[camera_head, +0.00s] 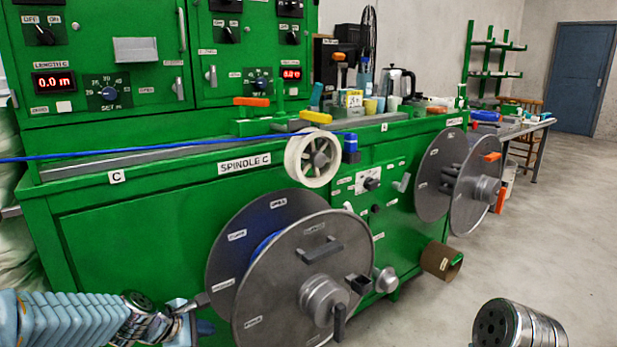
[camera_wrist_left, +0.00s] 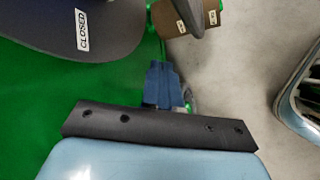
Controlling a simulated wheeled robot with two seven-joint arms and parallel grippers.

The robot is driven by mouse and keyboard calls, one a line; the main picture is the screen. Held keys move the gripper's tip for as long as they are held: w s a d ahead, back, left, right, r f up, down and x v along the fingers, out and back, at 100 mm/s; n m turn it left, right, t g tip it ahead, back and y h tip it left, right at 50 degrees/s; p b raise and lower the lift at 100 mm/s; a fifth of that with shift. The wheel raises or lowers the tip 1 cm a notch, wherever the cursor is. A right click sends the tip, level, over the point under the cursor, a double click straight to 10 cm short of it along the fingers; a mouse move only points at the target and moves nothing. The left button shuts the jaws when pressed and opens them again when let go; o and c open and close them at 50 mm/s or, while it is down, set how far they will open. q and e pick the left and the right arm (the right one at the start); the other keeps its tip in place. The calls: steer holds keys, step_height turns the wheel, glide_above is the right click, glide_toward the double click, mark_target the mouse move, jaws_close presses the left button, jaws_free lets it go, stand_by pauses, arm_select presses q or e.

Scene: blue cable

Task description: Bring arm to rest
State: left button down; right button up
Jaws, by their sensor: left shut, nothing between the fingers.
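My left arm comes in at the lower left of the head view. Its gripper (camera_head: 203,327) is low in front of the green machine, beside the left rim of the large grey reel (camera_head: 280,290), partly hidden there. In the left wrist view its dark blue fingers (camera_wrist_left: 163,85) are together and empty. The blue cable (camera_head: 150,151) runs from the left edge to the white guide wheel (camera_head: 313,160). Blue cable (camera_head: 263,246) also shows between the reel's flanges. My right gripper is not in view.
The green machine (camera_head: 130,230) fills the left and middle. A second grey reel (camera_head: 474,190) and a brown cardboard tube (camera_head: 440,262) are on its right. A workbench (camera_head: 535,125) stands farther back. Open floor (camera_head: 550,240) lies at right.

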arm_select(q)
steer(key=s+d+f+m+g, duration=0.25)
steer(key=s+f+m, duration=0.25)
steer(key=f, duration=0.6)
steer(key=s+d+f+m+g, duration=0.25)
steer(key=s+f+m, duration=0.2)
steer(key=f, duration=0.55)
steer(key=s+d+f+m+g, duration=0.1)
steer(key=s+d+f+m, duration=0.2)
steer(key=s, duration=0.4)
steer(key=s+d+f+m, duration=0.4)
steer(key=s+f+m, duration=0.2)
steer(key=s, duration=0.1)
steer(key=shift+f+g, duration=0.3)
steer(key=shift+g, duration=0.1)
steer(key=shift+w, duration=0.1)
